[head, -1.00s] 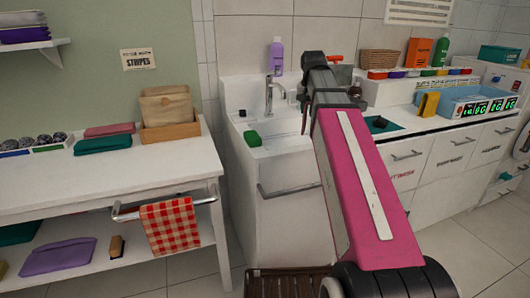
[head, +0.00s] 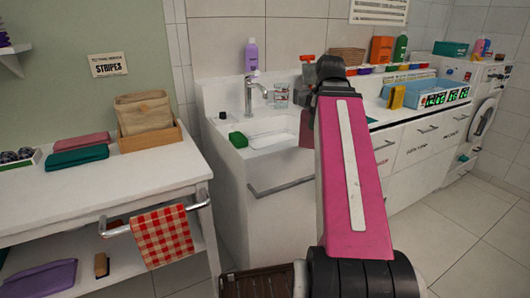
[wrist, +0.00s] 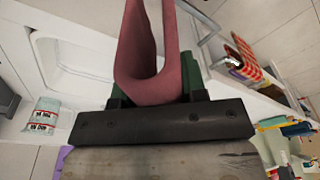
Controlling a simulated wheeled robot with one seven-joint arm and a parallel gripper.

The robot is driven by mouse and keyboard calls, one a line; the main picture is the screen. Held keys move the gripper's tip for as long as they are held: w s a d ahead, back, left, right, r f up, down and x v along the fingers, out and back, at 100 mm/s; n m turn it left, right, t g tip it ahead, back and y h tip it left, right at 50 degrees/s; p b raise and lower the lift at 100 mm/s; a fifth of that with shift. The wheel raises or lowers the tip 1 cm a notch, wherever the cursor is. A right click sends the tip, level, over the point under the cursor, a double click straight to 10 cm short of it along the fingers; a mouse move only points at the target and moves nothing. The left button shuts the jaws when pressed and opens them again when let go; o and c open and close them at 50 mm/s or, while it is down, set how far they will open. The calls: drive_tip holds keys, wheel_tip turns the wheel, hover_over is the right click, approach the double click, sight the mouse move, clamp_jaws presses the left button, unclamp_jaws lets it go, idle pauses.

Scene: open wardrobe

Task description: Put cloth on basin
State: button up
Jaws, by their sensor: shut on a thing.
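The basin (head: 262,145) is white, with a chrome tap (head: 253,92) at its back, in the middle of the head view. Its white hollow also shows at the left of the wrist view (wrist: 85,55). My gripper (wrist: 155,92) is shut on a dusky-red cloth (wrist: 150,85), which hangs folded from the jaws in the wrist view. A strip of this cloth (head: 306,132) seems to show beside my pink arm, by the basin's right side in the head view. My arm hides the gripper there. I cannot tell whether the cloth touches the basin.
A green block (head: 238,139) sits on the basin's left rim. A purple bottle (head: 251,57) and a glass (head: 281,95) stand behind. A side table at left holds folded cloths (head: 78,155) and a wooden box (head: 150,138); a checked towel (head: 162,236) hangs on its rail.

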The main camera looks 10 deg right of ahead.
drive_tip(key=w+a+f+t+y, duration=0.1)
drive_tip(key=w+a+t, duration=0.15)
drive_tip(key=w, duration=0.75)
drive_tip(key=w+a+f+t, duration=0.1)
drive_tip(key=w+a, duration=0.3)
drive_tip(key=w, duration=0.6)
drive_tip(key=shift+w+a+f+n+g+h, duration=0.2)
drive_tip(key=shift+w+f+g, duration=0.55)
drive_tip(key=shift+f, duration=1.4)
drive_tip(key=shift+w+a+f+g+h, duration=0.15)
drive_tip(key=shift+w+a+f+g, duration=0.25)
drive_tip(key=shift+w+f, duration=1.2)
drive_tip(key=shift+w+a+f+n+g+h, duration=0.1)
drive_tip(key=shift+w+a+f+g+h, duration=0.35)
drive_tip(key=shift+f, duration=2.25)
drive_tip(key=shift+s+d+f+y, duration=0.15)
drive_tip(key=shift+d+y, duration=0.1)
drive_tip(key=shift+y, duration=0.05)
